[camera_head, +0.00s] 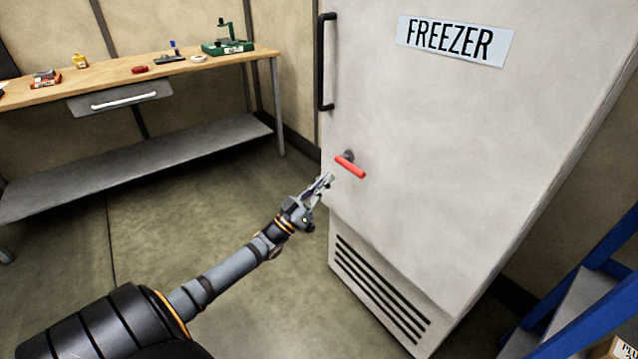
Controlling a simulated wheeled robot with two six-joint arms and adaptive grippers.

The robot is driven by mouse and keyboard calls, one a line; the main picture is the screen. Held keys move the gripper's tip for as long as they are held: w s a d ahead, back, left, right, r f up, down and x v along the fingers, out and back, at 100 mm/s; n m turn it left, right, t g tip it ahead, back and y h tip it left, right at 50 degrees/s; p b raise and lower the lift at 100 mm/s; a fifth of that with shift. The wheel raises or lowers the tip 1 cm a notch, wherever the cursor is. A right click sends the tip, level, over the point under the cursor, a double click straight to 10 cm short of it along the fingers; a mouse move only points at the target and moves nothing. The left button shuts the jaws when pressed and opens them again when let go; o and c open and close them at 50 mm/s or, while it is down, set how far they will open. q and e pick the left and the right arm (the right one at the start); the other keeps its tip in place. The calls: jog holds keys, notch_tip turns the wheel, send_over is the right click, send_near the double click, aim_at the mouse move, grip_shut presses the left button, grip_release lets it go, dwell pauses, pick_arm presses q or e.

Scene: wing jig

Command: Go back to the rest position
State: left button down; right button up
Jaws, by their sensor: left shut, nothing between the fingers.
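My left arm comes in from the lower left, and my left gripper (326,181) is shut and empty. Its fingertips are just left of and below the red lever handle (350,167) on the freezer door. A small gap seems to lie between them in the picture, but I cannot judge the depth. The freezer (440,150) is a tall pale cabinet with a FREEZER sign (456,40) and appears closed. My right gripper is not in view.
A wooden workbench (120,75) with a drawer (120,98), a lower shelf (130,155) and several small items stands at the left. A black vertical handle (322,62) is on the freezer. A blue-framed rack (590,300) stands at lower right. Floor (190,215) between bench and freezer is clear.

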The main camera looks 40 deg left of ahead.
pick_arm(q)
jog(key=shift+v, duration=0.95)
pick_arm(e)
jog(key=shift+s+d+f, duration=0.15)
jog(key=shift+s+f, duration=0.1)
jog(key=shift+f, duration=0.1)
